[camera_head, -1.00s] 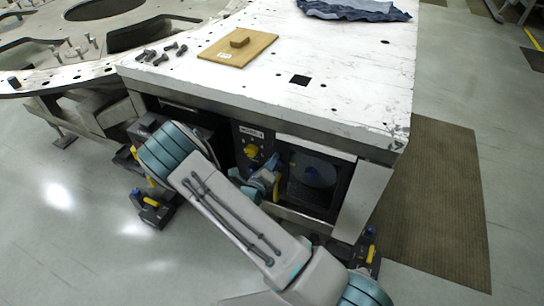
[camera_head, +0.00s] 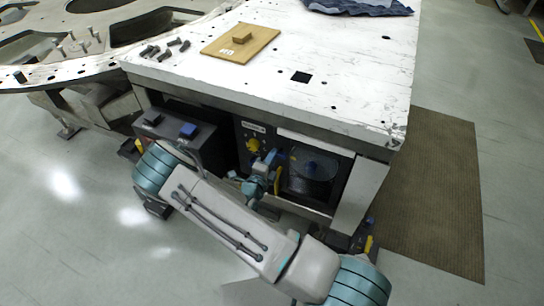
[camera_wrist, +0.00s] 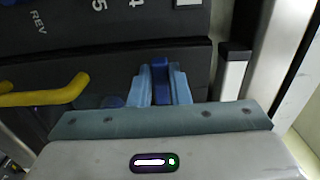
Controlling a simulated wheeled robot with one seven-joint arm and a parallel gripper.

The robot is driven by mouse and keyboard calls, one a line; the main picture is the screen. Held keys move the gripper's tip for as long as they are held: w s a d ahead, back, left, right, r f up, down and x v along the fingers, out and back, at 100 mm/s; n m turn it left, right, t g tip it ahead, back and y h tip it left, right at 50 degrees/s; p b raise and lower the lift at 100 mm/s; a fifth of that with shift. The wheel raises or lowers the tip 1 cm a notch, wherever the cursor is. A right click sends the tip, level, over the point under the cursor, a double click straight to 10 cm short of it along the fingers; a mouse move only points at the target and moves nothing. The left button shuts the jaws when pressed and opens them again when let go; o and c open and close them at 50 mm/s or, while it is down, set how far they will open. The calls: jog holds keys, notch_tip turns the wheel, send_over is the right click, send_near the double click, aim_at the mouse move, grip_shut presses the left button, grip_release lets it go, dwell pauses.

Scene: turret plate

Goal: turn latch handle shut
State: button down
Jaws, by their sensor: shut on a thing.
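A blue handle (camera_wrist: 160,78), which looks like the latch handle, stands between the two light-blue fingers of my gripper (camera_wrist: 162,88) in the wrist view. The fingers are closed on it from both sides. In the head view my gripper (camera_head: 268,163) is at the open front of the white table, beside the control panel and the dark compartment. Much of the handle is hidden by the fingers, so its exact angle is hard to tell. A yellow handle (camera_wrist: 48,96) is to the left in the wrist view, apart from my fingers.
The panel carries a yellow knob (camera_head: 253,145). A dark drum-like thing (camera_head: 312,172) sits in the compartment to the right. The white table (camera_head: 340,75) overhangs above, bearing a wooden board (camera_head: 228,52), bolts and a blue cloth (camera_head: 358,7). A brown mat (camera_head: 430,200) lies right.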

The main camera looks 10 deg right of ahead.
dwell(0.4)
jog(key=c, duration=1.4)
grip_release()
jog(key=shift+o, duration=0.2)
jog(key=shift+a, duration=0.1)
jog(key=b+v, duration=0.1)
jog(key=v, duration=1.2)
jog(key=shift+s+a, duration=0.2)
jog(key=shift+s, duration=0.15)
